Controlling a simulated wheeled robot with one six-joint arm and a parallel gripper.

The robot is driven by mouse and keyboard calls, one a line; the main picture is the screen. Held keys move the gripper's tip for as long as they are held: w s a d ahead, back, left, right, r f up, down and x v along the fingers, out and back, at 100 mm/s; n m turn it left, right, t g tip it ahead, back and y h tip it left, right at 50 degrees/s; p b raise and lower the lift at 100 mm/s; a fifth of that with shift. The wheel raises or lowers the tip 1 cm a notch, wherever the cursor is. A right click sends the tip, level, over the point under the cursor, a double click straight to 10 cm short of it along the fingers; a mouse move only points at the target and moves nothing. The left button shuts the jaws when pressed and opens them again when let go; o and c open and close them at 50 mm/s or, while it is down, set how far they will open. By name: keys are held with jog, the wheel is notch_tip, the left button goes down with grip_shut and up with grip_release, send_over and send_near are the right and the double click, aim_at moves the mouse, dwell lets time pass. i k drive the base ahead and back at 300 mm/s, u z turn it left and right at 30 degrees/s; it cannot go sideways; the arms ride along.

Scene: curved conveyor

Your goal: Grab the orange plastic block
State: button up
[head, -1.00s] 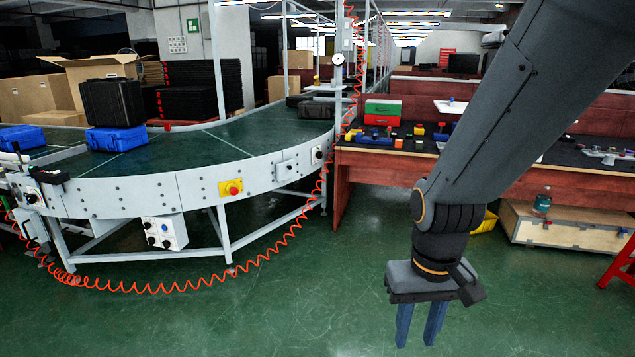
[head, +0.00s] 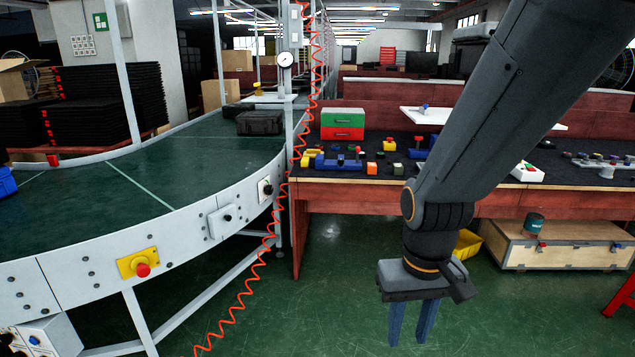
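A small orange block (head: 372,168) stands on the dark top of the workbench (head: 475,201), near its front edge, among other small coloured parts. My gripper (head: 410,338) hangs pointing down over the green floor in front of the bench. Its two blue-grey fingers are apart with nothing between them. It is nearer to me than the block and well clear of it. The block shows no cover in front of it.
The curved conveyor (head: 110,255) fills the left, with a red stop button (head: 142,269) on its side. A coiled red cable (head: 262,262) hangs at its end. A wooden crate (head: 545,252) and yellow bin (head: 467,243) sit under the bench. The floor before the bench is clear.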

aim_at(372, 167)
jog(key=z, duration=0.3)
jog(key=i, duration=3.2)
